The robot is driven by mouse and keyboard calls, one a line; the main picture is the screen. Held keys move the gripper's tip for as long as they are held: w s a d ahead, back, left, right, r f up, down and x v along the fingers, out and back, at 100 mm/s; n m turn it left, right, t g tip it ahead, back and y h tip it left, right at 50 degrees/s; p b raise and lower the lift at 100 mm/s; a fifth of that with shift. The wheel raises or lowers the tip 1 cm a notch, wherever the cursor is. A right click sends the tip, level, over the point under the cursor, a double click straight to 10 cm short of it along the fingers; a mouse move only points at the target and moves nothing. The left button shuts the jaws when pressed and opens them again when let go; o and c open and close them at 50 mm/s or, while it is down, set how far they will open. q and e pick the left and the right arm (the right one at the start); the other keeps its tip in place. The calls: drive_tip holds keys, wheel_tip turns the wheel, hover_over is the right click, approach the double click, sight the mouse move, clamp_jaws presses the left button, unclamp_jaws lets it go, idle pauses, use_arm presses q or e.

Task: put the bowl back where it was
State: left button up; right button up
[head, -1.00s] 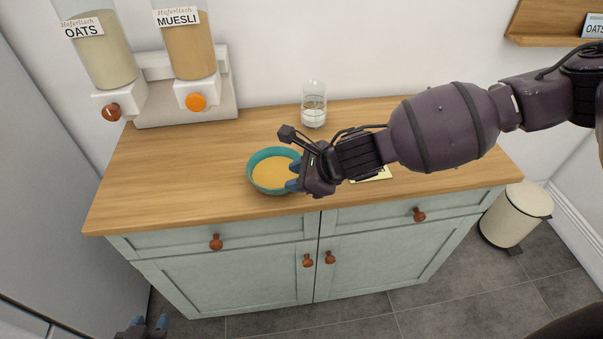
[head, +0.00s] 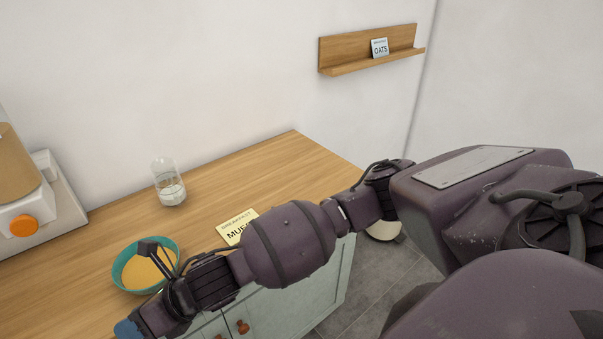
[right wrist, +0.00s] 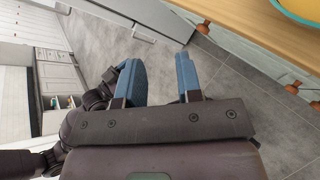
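The teal bowl (head: 121,272) stands upright on the wooden counter at the lower left of the head view, with orange-tan contents in it. Part of my right arm covers its front right side. The bowl's edge also shows in the top right corner of the right wrist view (right wrist: 298,10). My right gripper (head: 128,329) is at the bottom left of the head view, in front of the bowl and apart from it. In the right wrist view its blue fingers (right wrist: 165,70) are spread with nothing between them. My left gripper is not in view.
A glass (head: 170,185) stands behind the bowl on the counter (head: 285,165). A yellow card reading MUESLI (head: 236,226) lies to its right, partly covered by my arm. A dispenser (head: 55,205) stands at left. A wall shelf (head: 345,55) holds an OATS card (head: 380,48).

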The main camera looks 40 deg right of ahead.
drive_tip(key=s+d+f+m+t+h, duration=0.1)
drive_tip(key=d+f+m+t+h, duration=0.3)
drive_tip(key=m, duration=0.6)
drive_tip(key=d+f+m+t+y, duration=0.15)
drive_tip(key=d+m, duration=0.35)
drive_tip(key=m, duration=0.5)
drive_tip(key=s+d+f+m+t+h, duration=0.1)
drive_tip(key=d+f+m+t+h, duration=0.15)
drive_tip(key=d+m, duration=0.45)
drive_tip(key=s+d+f+m+h, duration=0.3)
drive_tip(key=s+d+f+m, duration=0.2)
drive_tip(key=d+m, duration=0.2)
drive_tip(key=s+d+f+m+g+h, duration=0.1)
drive_tip(key=s+d+f+m+h, duration=0.2)
drive_tip(key=s+d+m, duration=0.3)
drive_tip(key=shift+d+f+m, duration=0.4)
drive_tip(key=shift+d+f, duration=0.15)
drive_tip(key=shift+f, duration=0.3)
